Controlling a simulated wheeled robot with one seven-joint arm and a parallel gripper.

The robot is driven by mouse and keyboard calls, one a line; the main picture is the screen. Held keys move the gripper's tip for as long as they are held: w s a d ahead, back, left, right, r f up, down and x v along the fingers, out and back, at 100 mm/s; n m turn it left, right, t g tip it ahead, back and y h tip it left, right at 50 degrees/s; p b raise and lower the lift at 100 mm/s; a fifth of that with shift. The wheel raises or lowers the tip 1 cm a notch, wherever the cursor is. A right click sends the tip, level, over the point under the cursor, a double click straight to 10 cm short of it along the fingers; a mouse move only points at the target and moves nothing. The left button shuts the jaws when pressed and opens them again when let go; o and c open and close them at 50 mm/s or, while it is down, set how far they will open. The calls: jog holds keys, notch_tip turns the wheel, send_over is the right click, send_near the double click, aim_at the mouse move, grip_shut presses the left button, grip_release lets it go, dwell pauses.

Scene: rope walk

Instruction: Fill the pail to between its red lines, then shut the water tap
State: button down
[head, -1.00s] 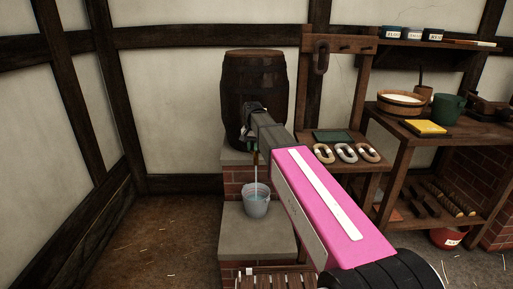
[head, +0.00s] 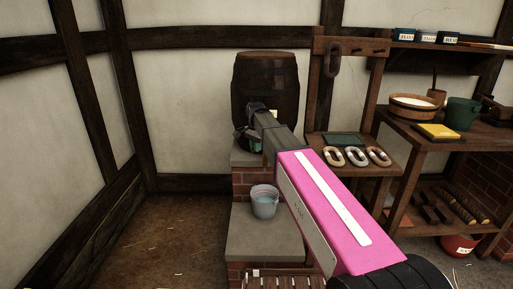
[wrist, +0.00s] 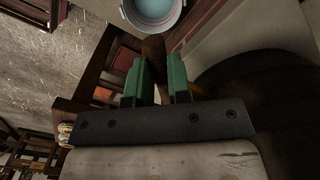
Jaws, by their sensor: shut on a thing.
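The pail (head: 264,203) stands upright on a stone slab below the barrel, with bluish water in it. Its red lines cannot be made out. In the wrist view the pail (wrist: 152,24) is cut off at the top edge, water showing inside its rim. My gripper (head: 245,140) is at the front of the barrel, above the pail. Its green fingers (wrist: 161,82) are shut on the tap, of which a brown wooden part (wrist: 153,48) shows beyond them. The tap is mostly hidden by my gripper and arm. No water stream shows between tap and pail.
The dark barrel (head: 266,95) stands on a brick and stone base. To the right are a wooden rack with metal links (head: 356,156) and a workbench with a wooden tub (head: 412,107) and a green pot (head: 462,112). The floor at left is open.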

dwell(0.3)
jog(key=c, duration=1.1)
grip_release()
jog(key=shift+o, duration=0.2)
notch_tip(320, 180, up, 11)
jog(key=shift+f, duration=0.2)
